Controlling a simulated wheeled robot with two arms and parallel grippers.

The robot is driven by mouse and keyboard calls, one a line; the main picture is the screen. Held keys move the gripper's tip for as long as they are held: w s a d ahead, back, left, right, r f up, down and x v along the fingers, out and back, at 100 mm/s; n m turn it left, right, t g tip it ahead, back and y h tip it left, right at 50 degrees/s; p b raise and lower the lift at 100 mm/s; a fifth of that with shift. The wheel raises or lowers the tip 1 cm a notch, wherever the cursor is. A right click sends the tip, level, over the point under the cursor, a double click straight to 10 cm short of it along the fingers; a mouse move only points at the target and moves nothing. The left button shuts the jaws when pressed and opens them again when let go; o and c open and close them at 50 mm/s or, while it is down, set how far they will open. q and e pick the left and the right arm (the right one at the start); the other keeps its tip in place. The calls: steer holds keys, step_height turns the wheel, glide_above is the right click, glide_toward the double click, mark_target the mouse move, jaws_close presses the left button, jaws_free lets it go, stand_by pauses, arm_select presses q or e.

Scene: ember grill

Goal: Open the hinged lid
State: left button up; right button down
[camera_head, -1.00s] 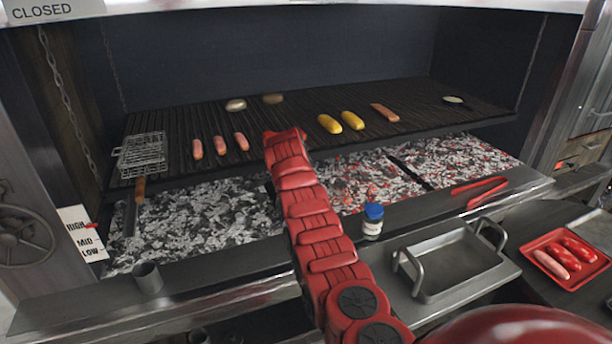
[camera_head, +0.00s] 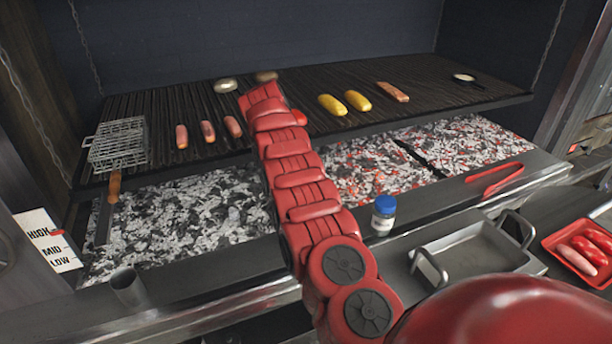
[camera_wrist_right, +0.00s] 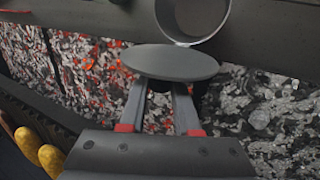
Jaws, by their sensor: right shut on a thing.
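My right gripper (camera_wrist_right: 158,88) shows in the right wrist view, its two fingers shut on a grey piece with a flat oval face (camera_wrist_right: 171,62). That face hides the fingertips. An open round metal tube (camera_wrist_right: 195,15) shows just beyond it; I cannot tell whether the two are joined. In the head view, my red right arm (camera_head: 300,190) reaches over the coals to the grate, and its hand is hidden. I cannot make out a hinged lid for certain. My left gripper is in neither view.
The grate (camera_head: 280,135) holds sausages, corn (camera_head: 357,100) and a wire basket (camera_head: 118,144) above coals (camera_head: 190,200). The front ledge carries a metal cup (camera_head: 128,288), a blue-capped jar (camera_head: 383,215) and red tongs (camera_head: 495,178). A metal pan (camera_head: 470,250) stands at the right.

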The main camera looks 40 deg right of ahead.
stand_by(0.3)
steer(key=c, duration=0.7)
jaws_free()
steer(key=shift+f, duration=0.1)
steer(key=shift+o, duration=0.2)
steer(key=shift+r+p, duration=0.3)
steer(key=shift+r, duration=0.1)
steer(key=p+v, duration=1.6)
steer(key=p, duration=0.2)
steer(key=shift+a+r+p, duration=0.15)
steer(key=shift+r+p, duration=0.2)
